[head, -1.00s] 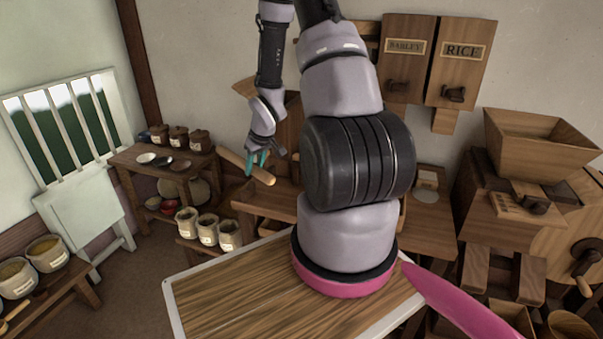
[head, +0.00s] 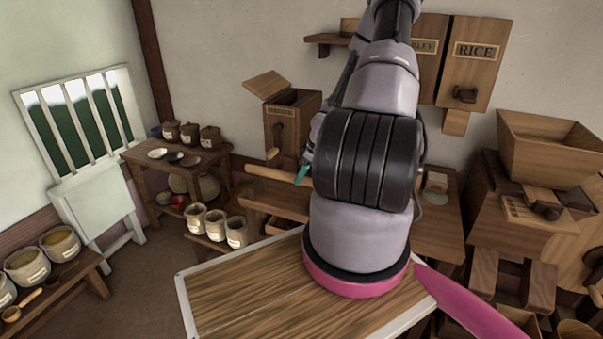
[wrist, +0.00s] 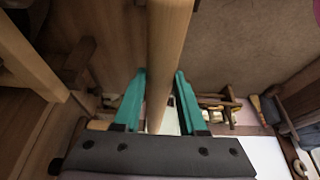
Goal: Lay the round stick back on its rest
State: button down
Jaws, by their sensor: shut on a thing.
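The round stick (head: 270,173) is a plain pale wooden rod. My gripper (head: 302,175), with teal fingers, is shut on it near the right part of what shows in the head view. In the wrist view the stick (wrist: 168,50) runs lengthwise between the two teal fingers (wrist: 158,95) and out past the top edge. In the head view it lies nearly level, just above or at the wooden bench (head: 275,203) by the wall. I cannot tell whether it touches anything. My arm hides its right end, and I cannot pick out the rest for certain.
A wooden box with a raised lid (head: 283,122) stands behind the stick. A shelf (head: 137,160) with bowls and pots is at the left, with several labelled jars (head: 215,227) before it. A mill with a hopper (head: 545,145) stands right. The framed wooden top (head: 240,295) nearby is bare.

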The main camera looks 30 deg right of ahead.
jog(key=shift+f, duration=3.05)
jog(key=shift+c, duration=1.9)
grip_release()
jog(key=v, duration=1)
jog(key=shift+s+r, duration=0.1)
jog(key=shift+r, duration=0.3)
jog(key=shift+d+r, duration=0.1)
